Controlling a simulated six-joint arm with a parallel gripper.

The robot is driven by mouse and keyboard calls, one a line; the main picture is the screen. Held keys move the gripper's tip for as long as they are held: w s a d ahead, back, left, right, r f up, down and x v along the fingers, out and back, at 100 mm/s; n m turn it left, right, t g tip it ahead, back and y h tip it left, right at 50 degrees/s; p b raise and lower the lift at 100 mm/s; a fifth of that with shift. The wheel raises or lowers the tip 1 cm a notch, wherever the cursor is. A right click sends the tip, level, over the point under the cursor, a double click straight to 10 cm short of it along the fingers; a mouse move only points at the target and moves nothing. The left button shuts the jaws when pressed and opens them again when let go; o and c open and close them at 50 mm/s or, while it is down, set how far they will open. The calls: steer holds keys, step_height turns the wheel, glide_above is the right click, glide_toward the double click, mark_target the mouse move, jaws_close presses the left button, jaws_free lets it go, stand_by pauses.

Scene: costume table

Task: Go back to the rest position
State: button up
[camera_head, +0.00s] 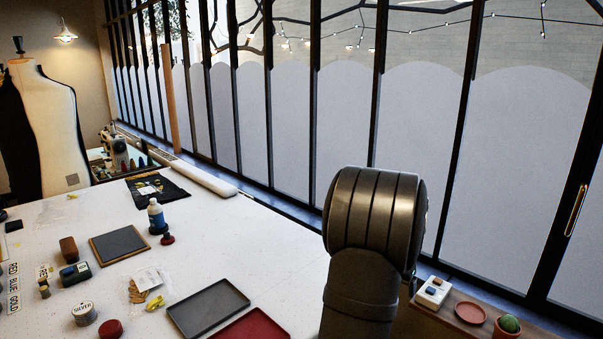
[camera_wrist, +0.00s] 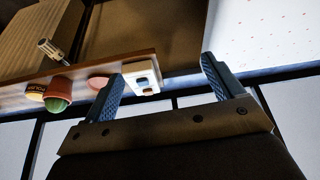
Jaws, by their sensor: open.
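My gripper (camera_wrist: 162,68) shows in the wrist view with its two blue ridged fingers spread wide. It is open, with nothing held between the fingers. A white box-like item (camera_wrist: 141,78) on a wooden shelf appears in the background near the left finger. The shelf and white table look upside down in this view. In the head view my dark arm rises at the right of the table, in front of the window; the gripper itself is not visible there.
The white table (camera_head: 265,245) holds a grey tray (camera_head: 208,307), a red tray (camera_head: 255,325), a dark-topped square board (camera_head: 119,244), a blue bottle (camera_head: 156,216) and a silver tin (camera_head: 84,313). A side shelf carries a white box (camera_head: 433,292), a pink dish (camera_head: 470,313) and a potted cactus (camera_head: 508,327).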

steer(key=a, duration=0.4)
steer(key=w+a+n, duration=0.1)
steer(key=a, duration=0.4)
steer(key=a+n, duration=0.1)
steer(key=a, duration=0.3)
steer(key=shift+w+a+f+y, duration=0.1)
steer(key=shift+w+a+y, duration=0.05)
steer(key=shift+w+y, duration=0.25)
